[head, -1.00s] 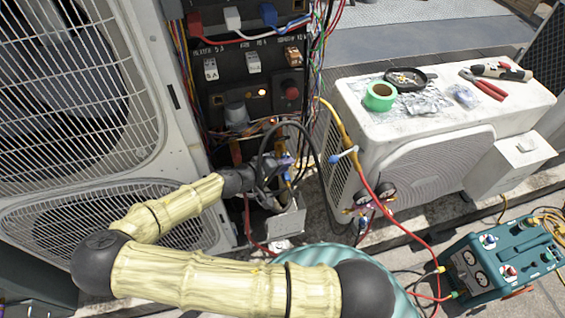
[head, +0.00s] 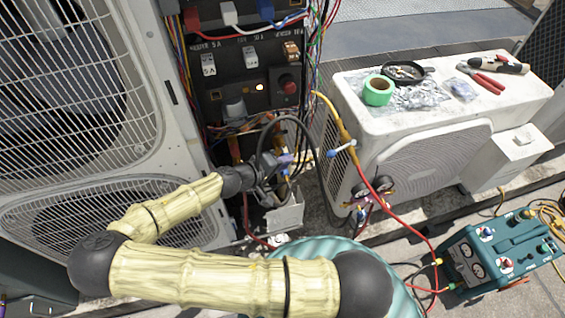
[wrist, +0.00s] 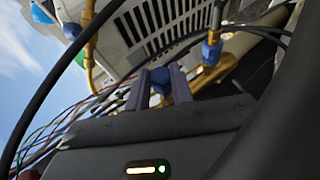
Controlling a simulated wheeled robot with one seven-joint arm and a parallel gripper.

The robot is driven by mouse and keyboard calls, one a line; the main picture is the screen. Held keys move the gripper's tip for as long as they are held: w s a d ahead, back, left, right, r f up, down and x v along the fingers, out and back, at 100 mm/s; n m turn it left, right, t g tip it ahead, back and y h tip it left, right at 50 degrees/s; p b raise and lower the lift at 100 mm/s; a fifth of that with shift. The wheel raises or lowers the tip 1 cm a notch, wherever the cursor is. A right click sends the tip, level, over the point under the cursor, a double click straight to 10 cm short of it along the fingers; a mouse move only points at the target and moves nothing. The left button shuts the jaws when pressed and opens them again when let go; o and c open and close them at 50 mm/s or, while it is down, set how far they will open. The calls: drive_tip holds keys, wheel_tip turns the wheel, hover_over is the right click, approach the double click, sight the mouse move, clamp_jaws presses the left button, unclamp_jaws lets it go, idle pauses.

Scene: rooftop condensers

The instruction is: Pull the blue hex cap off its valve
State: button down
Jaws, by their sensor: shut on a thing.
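My gripper (wrist: 159,90) has its two purple-grey fingers closed on a small blue cap (wrist: 160,78) in the wrist view. Its hex shape is hard to make out. A brass valve body (wrist: 206,77) shows just right of the fingers, with another blue cap (wrist: 212,48) on it. Whether the held cap still sits on a valve is hidden by the fingers. In the head view my gripper (head: 284,163) is low in front of the open electrical cabinet, and the cap cannot be made out there.
A black cable (head: 300,122) loops around my gripper, beside bundled wires (head: 318,60). A grey metal flap (head: 284,215) is just below. At right stands a white condenser (head: 435,125) with green tape (head: 378,90) and pliers on top. A teal machine (head: 500,252) is on the floor.

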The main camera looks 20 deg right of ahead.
drive_tip(key=shift+s, duration=0.15)
drive_tip(key=shift+s+p, duration=0.6)
drive_tip(key=shift+s, duration=1.25)
